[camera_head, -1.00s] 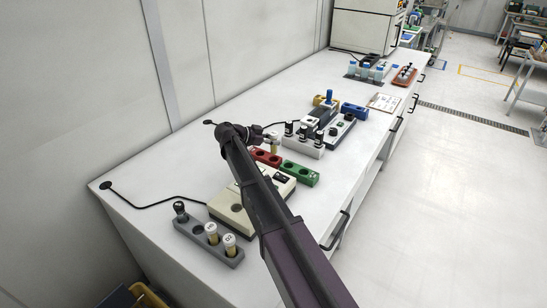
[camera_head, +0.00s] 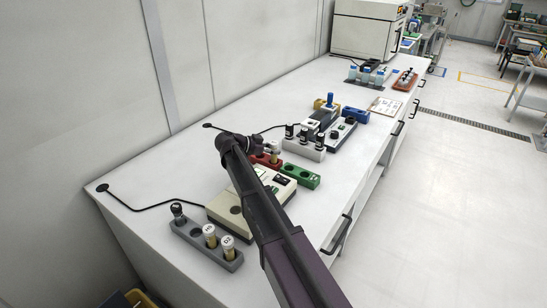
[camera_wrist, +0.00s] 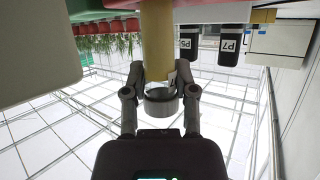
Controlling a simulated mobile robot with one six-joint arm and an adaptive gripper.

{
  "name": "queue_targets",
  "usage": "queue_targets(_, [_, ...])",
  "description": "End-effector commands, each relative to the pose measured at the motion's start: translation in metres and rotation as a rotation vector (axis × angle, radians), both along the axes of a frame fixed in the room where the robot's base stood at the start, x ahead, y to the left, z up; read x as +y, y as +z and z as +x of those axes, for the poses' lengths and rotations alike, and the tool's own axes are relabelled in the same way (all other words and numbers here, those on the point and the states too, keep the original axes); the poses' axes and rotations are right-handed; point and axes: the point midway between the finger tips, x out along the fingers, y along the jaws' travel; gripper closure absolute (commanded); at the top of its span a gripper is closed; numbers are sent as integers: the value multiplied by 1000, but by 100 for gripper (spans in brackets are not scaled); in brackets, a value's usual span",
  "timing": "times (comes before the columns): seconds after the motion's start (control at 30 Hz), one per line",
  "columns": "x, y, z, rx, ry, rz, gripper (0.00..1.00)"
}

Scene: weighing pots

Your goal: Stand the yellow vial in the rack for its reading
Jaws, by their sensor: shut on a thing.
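My gripper (camera_wrist: 160,85) is shut on the yellow vial (camera_wrist: 157,42), gripping it near its dark cap. In the wrist view the vial's body runs up out of the frame beside a red edge. In the head view the vial (camera_head: 275,157) is upright at the right end of the red rack (camera_head: 259,159), lower than my gripper. My arm hides part of the rack. I cannot tell whether the vial's foot is inside a hole or just above it.
A green rack (camera_head: 301,175) adjoins on the right. A white rack (camera_head: 304,148) with several black-capped vials stands behind. A cream instrument (camera_head: 282,187) is in front, and a grey rack (camera_head: 185,233) with capped vials stands at front left.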

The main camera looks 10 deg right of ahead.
Motion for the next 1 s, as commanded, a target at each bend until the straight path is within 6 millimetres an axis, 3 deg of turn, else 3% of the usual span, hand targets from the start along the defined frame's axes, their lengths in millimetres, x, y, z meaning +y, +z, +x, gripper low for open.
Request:
queue_targets(0.2, [0, -18, 0, 0, 0, 0, 100])
queue_targets(0.77, [-1, -23, 0, -1, -1, 0, 100])
queue_targets(0.8, [-1, -23, 0, -1, -1, 0, 60])
queue_targets(0.9, [-1, -22, 0, -1, -1, 0, 31])
queue_targets(1.0, [-1, -22, 0, 0, -1, 0, 29])
